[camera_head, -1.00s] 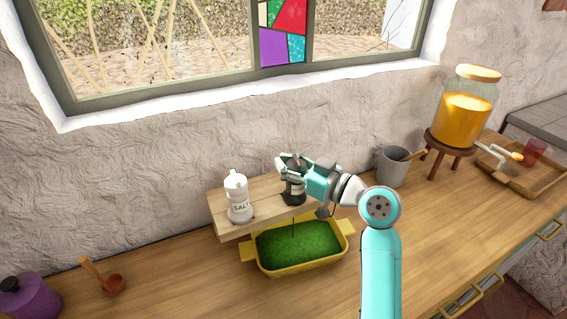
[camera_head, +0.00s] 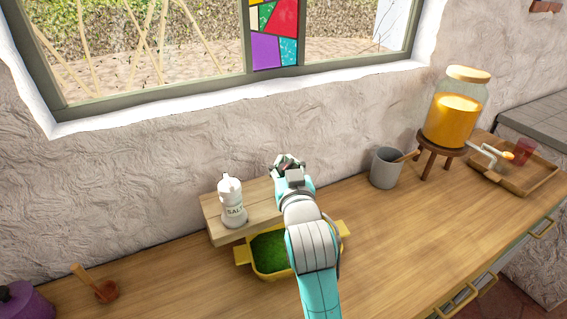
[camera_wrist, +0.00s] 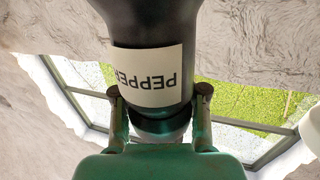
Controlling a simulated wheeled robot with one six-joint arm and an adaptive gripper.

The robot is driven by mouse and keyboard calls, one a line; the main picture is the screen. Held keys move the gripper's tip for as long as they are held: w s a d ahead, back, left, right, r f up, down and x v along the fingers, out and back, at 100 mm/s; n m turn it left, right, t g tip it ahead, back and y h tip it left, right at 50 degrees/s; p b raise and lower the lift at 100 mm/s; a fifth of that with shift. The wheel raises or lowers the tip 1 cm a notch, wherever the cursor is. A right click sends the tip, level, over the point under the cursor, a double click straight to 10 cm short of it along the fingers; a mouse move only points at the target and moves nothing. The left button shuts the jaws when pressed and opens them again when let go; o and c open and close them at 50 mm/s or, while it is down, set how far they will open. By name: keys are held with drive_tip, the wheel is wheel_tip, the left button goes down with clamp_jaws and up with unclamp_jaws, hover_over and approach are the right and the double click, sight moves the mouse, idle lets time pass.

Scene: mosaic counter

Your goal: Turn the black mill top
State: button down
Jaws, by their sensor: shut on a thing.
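The black pepper mill (camera_wrist: 150,22) fills the upper middle of the wrist view, upside down in that picture, with a white PEPPER label. My gripper (camera_wrist: 158,95) has one finger on each side of it, around the dark top part (camera_wrist: 162,127) near the narrow neck. In the head view my gripper (camera_head: 288,162) is above the wooden shelf (camera_head: 263,209), and my arm hides nearly all of the mill. How far the top is turned cannot be seen.
A white salt mill (camera_head: 232,204) stands left on the shelf. A yellow planter (camera_head: 243,256) with green filling is in front, partly behind my arm. A grey mug (camera_head: 385,170) and a drink dispenser (camera_head: 456,108) stand right.

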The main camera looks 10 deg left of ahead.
drive_tip(key=m+h, duration=0.2)
drive_tip(key=h, duration=0.1)
drive_tip(key=m+h, duration=0.1)
drive_tip(key=h, duration=0.1)
drive_tip(key=shift+d+f+t, duration=0.2)
drive_tip(key=shift+f+t, duration=0.1)
drive_tip(key=shift+f, duration=0.05)
drive_tip(key=shift+d+r+m+h, duration=0.1)
drive_tip(key=shift+d+m+h, duration=0.05)
drive_tip(key=shift+m+h, duration=0.55)
drive_tip(key=shift+d+r+h, duration=0.1)
drive_tip(key=shift+r+h, duration=0.1)
drive_tip(key=shift+h, duration=0.3)
drive_tip(key=c, duration=0.9)
unclamp_jaws()
drive_tip(key=s+a, duration=0.1)
drive_tip(key=s, duration=1.1)
drive_tip(key=shift+o, duration=0.3)
